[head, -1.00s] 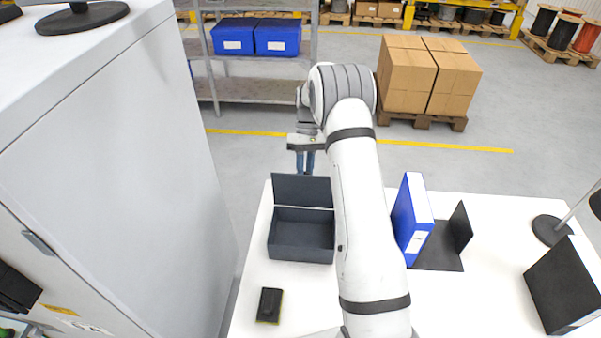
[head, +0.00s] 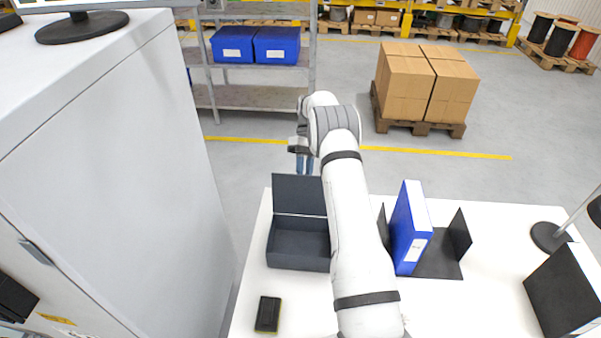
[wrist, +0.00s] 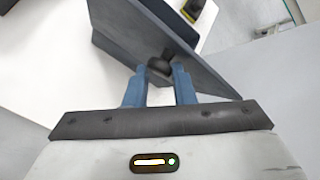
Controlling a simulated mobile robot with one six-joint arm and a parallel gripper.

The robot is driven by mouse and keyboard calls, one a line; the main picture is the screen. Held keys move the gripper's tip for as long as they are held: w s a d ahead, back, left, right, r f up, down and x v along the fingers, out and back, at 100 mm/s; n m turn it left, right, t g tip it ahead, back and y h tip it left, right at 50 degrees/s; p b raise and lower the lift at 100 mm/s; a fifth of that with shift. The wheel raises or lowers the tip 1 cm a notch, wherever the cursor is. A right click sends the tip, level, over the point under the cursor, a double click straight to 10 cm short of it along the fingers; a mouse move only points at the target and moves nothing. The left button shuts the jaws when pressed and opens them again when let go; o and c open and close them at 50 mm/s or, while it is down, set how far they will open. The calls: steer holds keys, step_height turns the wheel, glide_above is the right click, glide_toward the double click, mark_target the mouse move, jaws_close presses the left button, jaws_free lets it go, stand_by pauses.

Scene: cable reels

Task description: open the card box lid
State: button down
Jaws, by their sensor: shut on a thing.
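The card box (head: 298,248) is a dark grey box on the left part of the white table. Its lid (head: 298,194) stands raised at the far edge, and the inside of the box shows. My gripper (head: 305,165) is behind the raised lid, with blue fingers. In the wrist view, the gripper (wrist: 160,74) is shut on a small dark knob (wrist: 158,66) on the outer face of the lid (wrist: 205,75). My arm passes close along the right side of the box.
A blue binder (head: 409,230) stands between black bookends (head: 459,235) right of my arm. A black and yellow item (head: 268,314) lies in front of the box. A tall grey cabinet (head: 120,170) stands left. A black box (head: 565,290) and lamp base (head: 551,234) are at right.

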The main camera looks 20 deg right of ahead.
steer(key=shift+s+d+f, duration=0.2)
steer(key=shift+s+f, duration=0.05)
steer(key=shift+f, duration=0.45)
steer(key=c, duration=1.4)
jaws_free()
steer(key=shift+d, duration=0.15)
steer(key=shift+o, duration=1.2)
step_height(320, 180, up, 11)
steer(key=shift+p, duration=0.45)
steer(key=shift+f, duration=0.15)
